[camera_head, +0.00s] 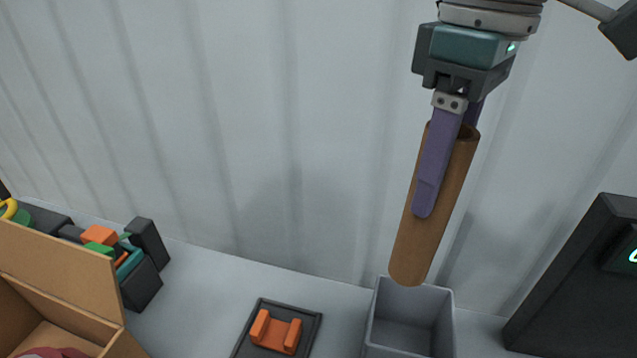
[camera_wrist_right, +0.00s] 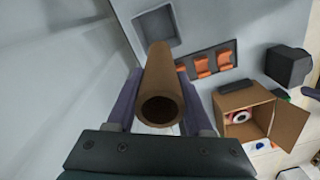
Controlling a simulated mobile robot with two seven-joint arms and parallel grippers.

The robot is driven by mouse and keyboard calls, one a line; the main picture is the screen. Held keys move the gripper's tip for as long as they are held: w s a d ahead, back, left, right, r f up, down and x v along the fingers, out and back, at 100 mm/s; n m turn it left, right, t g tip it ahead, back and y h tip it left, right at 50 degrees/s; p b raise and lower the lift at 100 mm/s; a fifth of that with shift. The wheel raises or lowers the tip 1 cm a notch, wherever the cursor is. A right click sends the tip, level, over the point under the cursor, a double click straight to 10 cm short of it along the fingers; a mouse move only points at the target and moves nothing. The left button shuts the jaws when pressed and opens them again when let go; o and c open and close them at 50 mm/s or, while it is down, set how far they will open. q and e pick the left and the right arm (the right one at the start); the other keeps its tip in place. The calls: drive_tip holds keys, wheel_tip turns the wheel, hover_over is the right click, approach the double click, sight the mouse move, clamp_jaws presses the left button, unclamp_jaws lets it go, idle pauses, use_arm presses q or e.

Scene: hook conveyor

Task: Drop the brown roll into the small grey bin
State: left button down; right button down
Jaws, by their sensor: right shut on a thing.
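The brown roll (camera_head: 432,225) is a hollow tube, held tilted in the head view with its lower end over the back edge of the small grey bin (camera_head: 447,325). My right gripper (camera_head: 428,200) is shut on the roll, with purple fingers on either side of it. The right wrist view shows the roll's open end (camera_wrist_right: 162,90) between the fingers of my right gripper (camera_wrist_right: 165,105). The grey bin (camera_wrist_right: 156,28) lies beyond the roll's far end in that view and its visible inside looks empty. My left gripper is not in view.
A dark tray with an orange holder (camera_head: 275,332) sits left of the bin. A cardboard box (camera_head: 60,265) stands at the lower left, with several coloured items (camera_head: 105,240) behind it. A dark panel (camera_head: 580,285) stands at the right. A ribbed pale wall (camera_head: 250,130) is behind.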

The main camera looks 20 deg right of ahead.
drive_tip(key=d+f+n+b, duration=0.1)
drive_tip(key=f+b, duration=0.3)
drive_tip(key=f, duration=0.4)
drive_tip(key=d+f+n+b, duration=0.2)
drive_tip(key=f+n+b, duration=0.2)
drive_tip(key=f, duration=0.4)
drive_tip(key=shift+s+b, duration=0.4)
drive_tip(key=shift+s, duration=0.05)
drive_tip(key=shift+c, duration=1)
unclamp_jaws()
drive_tip(key=shift+f, duration=0.1)
wheel_tip(320, 180, up, 10)
